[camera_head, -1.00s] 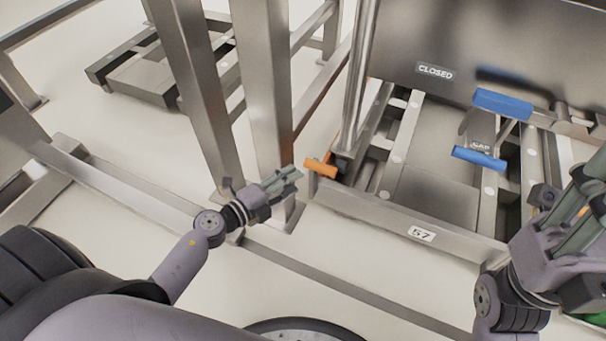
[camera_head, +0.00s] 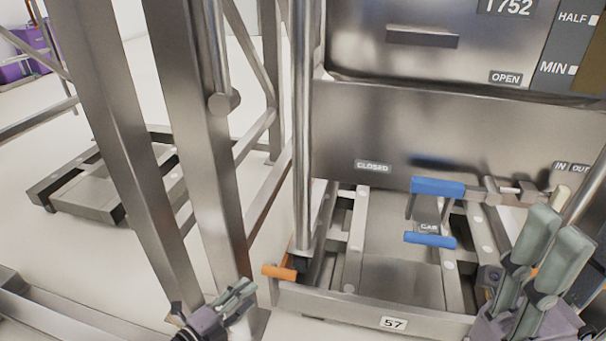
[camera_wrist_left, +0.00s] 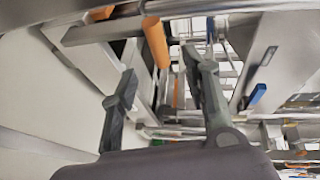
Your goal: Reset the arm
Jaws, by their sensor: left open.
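My left gripper (camera_head: 240,298) is low in the head view, open and empty, in front of the foot of a steel post. Its two dark fingers (camera_wrist_left: 160,95) stand apart in the left wrist view. An orange handle (camera_head: 279,272) is just right of it in the head view; in the left wrist view the orange handle (camera_wrist_left: 155,42) appears beyond and between the fingers, apart from them. My right gripper (camera_head: 562,222) is at the lower right, its grey-green fingers pointing up near the metal frame. I cannot tell whether it is open, and nothing shows between its fingers.
A steel machine marked CLOSED (camera_head: 373,166) fills the right. Two blue handles, upper (camera_head: 438,187) and lower (camera_head: 430,240), stick out near its base frame, labelled 57 (camera_head: 394,323). Steel posts (camera_head: 205,150) stand at left. Pale floor (camera_head: 60,250) is open at far left.

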